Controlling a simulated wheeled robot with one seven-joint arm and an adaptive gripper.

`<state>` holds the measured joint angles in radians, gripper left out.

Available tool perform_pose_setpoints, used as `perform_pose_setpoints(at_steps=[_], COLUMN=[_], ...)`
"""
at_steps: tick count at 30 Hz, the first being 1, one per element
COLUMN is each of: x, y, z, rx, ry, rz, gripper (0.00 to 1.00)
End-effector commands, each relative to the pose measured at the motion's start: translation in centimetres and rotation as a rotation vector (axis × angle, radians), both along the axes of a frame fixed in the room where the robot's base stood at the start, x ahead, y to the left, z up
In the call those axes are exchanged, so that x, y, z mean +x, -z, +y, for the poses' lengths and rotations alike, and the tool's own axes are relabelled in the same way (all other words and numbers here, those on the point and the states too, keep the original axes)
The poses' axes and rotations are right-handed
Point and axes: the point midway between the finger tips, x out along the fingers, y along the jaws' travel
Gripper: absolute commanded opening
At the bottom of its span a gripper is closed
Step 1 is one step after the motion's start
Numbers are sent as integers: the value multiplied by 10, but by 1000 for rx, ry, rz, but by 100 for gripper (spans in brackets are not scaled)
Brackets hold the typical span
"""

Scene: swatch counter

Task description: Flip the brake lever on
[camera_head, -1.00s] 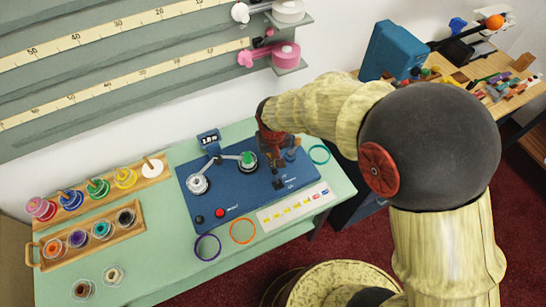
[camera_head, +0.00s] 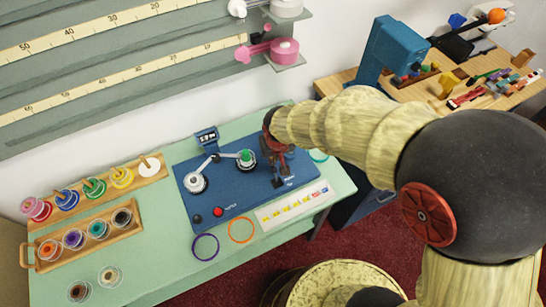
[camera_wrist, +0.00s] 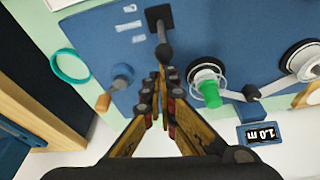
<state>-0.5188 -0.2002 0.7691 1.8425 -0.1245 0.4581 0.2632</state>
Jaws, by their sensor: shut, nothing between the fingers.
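The brake lever (camera_wrist: 163,32) is a short black lever with a round knob on a square black base, on the blue machine panel (camera_wrist: 215,30). In the wrist view its knob end points toward my gripper (camera_wrist: 163,78). My gripper is shut and empty, with its fingertips just short of the knob; I cannot tell whether they touch. In the head view my gripper (camera_head: 280,176) is over the right part of the panel and hides most of the lever.
Left of my gripper are a green-topped spindle (camera_head: 246,158), a white reel (camera_head: 196,182), a small display (camera_head: 208,139) and a red button (camera_head: 218,211). Spool racks (camera_head: 88,232) stand far left.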

Motion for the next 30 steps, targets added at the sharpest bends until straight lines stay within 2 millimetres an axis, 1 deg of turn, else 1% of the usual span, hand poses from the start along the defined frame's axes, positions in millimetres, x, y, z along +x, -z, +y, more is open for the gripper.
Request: perform_pose_setpoints(at_steps=[8,16,26,30], x=[-8,-22,-43,-42], y=[-1,-7,-12,-13], z=[-5,-13,-27,-26], rx=[49,140,135,134], ry=[1,1,1,1], rz=[-80,-227,-218,-218], gripper=[0,0,0,0])
